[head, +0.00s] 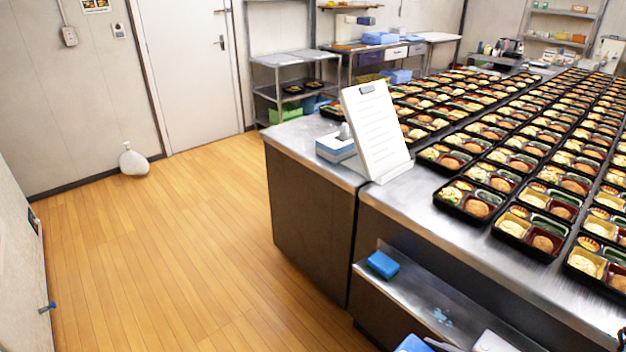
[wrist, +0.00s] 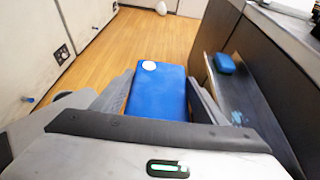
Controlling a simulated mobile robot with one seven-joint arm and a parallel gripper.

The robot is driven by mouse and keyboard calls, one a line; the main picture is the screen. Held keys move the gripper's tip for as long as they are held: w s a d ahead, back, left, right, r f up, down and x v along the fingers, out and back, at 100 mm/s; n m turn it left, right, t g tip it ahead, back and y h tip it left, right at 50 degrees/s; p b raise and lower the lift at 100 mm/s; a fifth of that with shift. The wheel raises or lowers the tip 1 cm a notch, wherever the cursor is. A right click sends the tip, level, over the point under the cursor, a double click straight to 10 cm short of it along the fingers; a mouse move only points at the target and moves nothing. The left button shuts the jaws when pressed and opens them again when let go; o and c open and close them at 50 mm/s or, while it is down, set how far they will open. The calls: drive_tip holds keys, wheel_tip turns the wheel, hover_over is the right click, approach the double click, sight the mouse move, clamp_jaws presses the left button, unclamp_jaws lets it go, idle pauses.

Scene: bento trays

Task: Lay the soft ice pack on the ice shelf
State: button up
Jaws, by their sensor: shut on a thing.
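A blue pack with a white round cap or spot, seemingly the soft ice pack (wrist: 158,100), is between the fingers of my gripper (wrist: 160,88), which is shut on it. It hangs over the wooden floor, left of the counter. A blue corner (head: 414,344) at the bottom edge of the head view is probably the same pack. A low steel shelf (head: 462,308), seemingly the ice shelf, is under the counter; it also shows in the wrist view (wrist: 243,98), right of my gripper. A smaller blue block (head: 382,264) lies on the shelf's far end.
The steel counter (head: 430,208) above the shelf holds rows of filled bento trays (head: 470,199), a tilted clipboard (head: 376,130) and a tissue box (head: 336,147). The wooden floor (head: 170,260) is open to the left. A white bag (head: 133,162) stands by the wall.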

drive_tip(key=w+a+r+p, duration=0.3)
drive_tip(key=w+r, duration=0.3)
drive_tip(key=r, duration=0.2)
drive_tip(key=w+a+r+n+g+y+p, duration=0.1)
drive_tip(key=w+a+r+p, duration=0.2)
drive_tip(key=w+r, duration=0.3)
drive_tip(key=w+a+r+n+g+p, duration=0.1)
drive_tip(key=w+a+r+p, duration=0.2)
drive_tip(key=r, duration=0.9)
drive_tip(key=w+p, duration=0.2)
drive_tip(key=shift+w+a+r+y, duration=0.15)
drive_tip(key=shift+w+a+y, duration=0.2)
drive_tip(key=shift+w+y, duration=0.05)
drive_tip(key=shift+a+n, duration=0.1)
drive_tip(key=shift+n, duration=0.2)
